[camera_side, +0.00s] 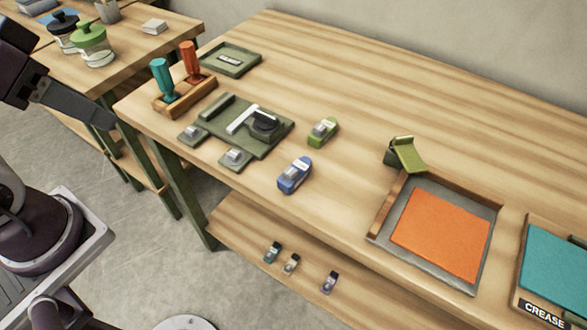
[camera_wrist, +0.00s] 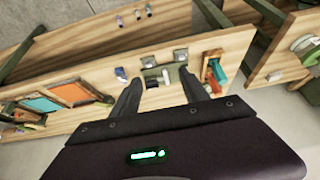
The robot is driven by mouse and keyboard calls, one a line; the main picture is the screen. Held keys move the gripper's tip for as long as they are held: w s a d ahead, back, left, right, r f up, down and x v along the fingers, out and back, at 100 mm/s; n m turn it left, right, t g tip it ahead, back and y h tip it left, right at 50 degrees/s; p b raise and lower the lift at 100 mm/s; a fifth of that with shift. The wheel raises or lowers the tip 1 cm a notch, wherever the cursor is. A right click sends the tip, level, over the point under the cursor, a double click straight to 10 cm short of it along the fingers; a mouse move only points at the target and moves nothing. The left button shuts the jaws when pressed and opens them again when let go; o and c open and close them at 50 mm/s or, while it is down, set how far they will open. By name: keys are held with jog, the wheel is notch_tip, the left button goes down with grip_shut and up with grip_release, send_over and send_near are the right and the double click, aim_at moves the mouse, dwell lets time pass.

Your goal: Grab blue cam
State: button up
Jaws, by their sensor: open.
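The blue cam (camera_side: 294,175) lies on the wooden table near its front edge, to the right of a green fixture plate (camera_side: 245,128). In the wrist view the blue cam (camera_wrist: 120,74) is small, just left of my left-hand finger. A green cam (camera_side: 322,132) lies behind it on the table. My gripper (camera_wrist: 160,82) is open, with its two fingers spread and nothing between them close by. In the side view part of my gripper (camera_side: 85,106) shows at the left edge, away from the blue cam.
A wooden holder with teal and orange handles (camera_side: 178,97) stands at the table's left end. An orange pad in a tray (camera_side: 440,233) and a teal pad (camera_side: 556,262) are at right. Several small cams (camera_side: 291,263) sit on the lower shelf. The table's back middle is clear.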

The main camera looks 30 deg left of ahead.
jog(key=shift+o, duration=0.2)
jog(key=o, duration=0.7)
